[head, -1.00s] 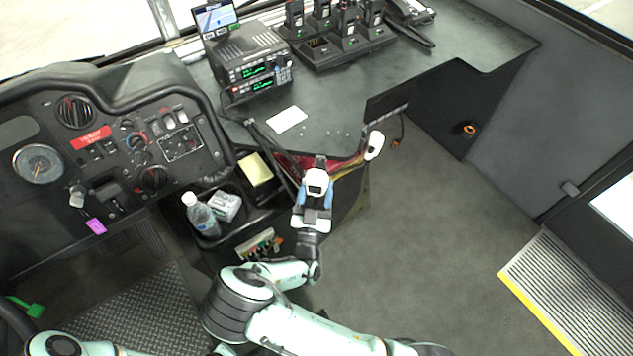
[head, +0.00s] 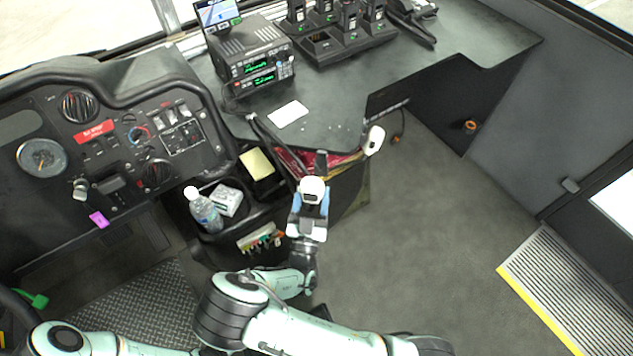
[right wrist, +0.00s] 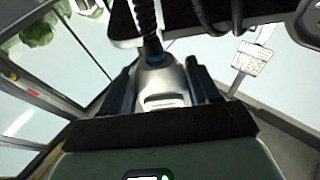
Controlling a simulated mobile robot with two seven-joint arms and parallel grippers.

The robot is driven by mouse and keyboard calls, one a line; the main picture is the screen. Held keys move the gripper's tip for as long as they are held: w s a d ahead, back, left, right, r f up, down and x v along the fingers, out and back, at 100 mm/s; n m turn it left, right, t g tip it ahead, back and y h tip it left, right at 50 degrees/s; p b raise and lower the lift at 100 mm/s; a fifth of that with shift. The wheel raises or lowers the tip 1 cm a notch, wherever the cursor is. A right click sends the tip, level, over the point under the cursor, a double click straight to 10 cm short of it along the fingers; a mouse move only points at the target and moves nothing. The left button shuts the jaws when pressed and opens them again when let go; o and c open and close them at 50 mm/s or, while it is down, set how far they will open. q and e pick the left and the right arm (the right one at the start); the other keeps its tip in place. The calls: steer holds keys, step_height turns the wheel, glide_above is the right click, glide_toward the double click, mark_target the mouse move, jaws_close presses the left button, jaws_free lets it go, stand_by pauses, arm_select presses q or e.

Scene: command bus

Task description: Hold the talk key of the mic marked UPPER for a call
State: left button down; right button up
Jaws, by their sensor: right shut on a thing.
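My right gripper (head: 310,199) is shut on a pale hand mic (head: 313,186) in front of the dash edge. In the right wrist view the silver mic (right wrist: 160,82) sits between the two dark fingers, with a coiled black cord at its far end. I cannot read a label on it or tell whether its talk key is pressed. A second white mic (head: 375,140) is at the dash corner, to the right of the gripper. Two stacked radios with green displays, the upper one (head: 249,67) and the lower one (head: 265,80), stand on the dash. My left gripper is out of view.
A charger with handheld radios (head: 345,42) stands at the back of the dash. A white card (head: 288,114) lies before the radios. A bottle (head: 206,215) and yellow pad (head: 257,164) are in the console to the left. The floor (head: 420,230) to the right is clear.

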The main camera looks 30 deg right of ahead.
steer(key=w+a+r+n+t+y, duration=0.3)
steer(key=w+a+r+y, duration=0.3)
steer(key=a, duration=0.3)
steer(key=shift+n+y, duration=0.4)
steer(key=shift+n, duration=0.1)
steer(key=a+r+n+y, duration=0.1)
steer(key=a+r+y, duration=0.1)
steer(key=w+a+r+n+y, duration=0.1)
steer(key=a+r+y, duration=0.1)
steer(key=a+r, duration=0.1)
steer(key=w+a+r+n+y, duration=0.1)
steer(key=a+r+n+y, duration=0.1)
steer(key=a+y, duration=0.1)
steer(key=shift+a+r+t, duration=0.2)
steer(key=shift+a+t, duration=0.05)
steer(key=shift+t, duration=0.05)
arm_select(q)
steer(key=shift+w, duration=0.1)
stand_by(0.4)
